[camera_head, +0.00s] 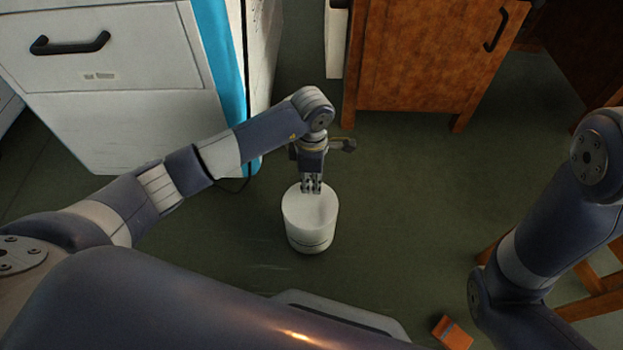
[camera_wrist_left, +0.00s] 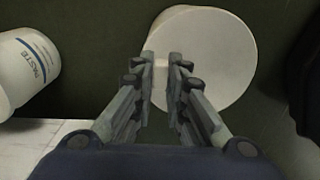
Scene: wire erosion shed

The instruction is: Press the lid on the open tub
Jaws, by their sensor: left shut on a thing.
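A white round lid (camera_head: 308,208) shows below my left gripper (camera_head: 311,188) in the head view, as the top of a pale cylinder. The lid's flat face (camera_wrist_left: 215,55) fills the upper middle of the left wrist view. My left gripper (camera_wrist_left: 167,75) is shut at the lid's near edge, with a small pale piece between its fingertips. A white tub wall (camera_head: 309,243) with a thin seam shows under the lid; I cannot tell whether lid and rim touch. The tub's opening is hidden. My right gripper is out of view.
A white tub marked PASTE (camera_wrist_left: 25,65) stands at the left of the left wrist view. A white drawer cabinet (camera_head: 120,120) stands at the upper left, a wooden cabinet (camera_head: 430,60) at the upper right. An orange box (camera_head: 452,332) lies low right. Green floor (camera_head: 420,200) is clear right of the tub.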

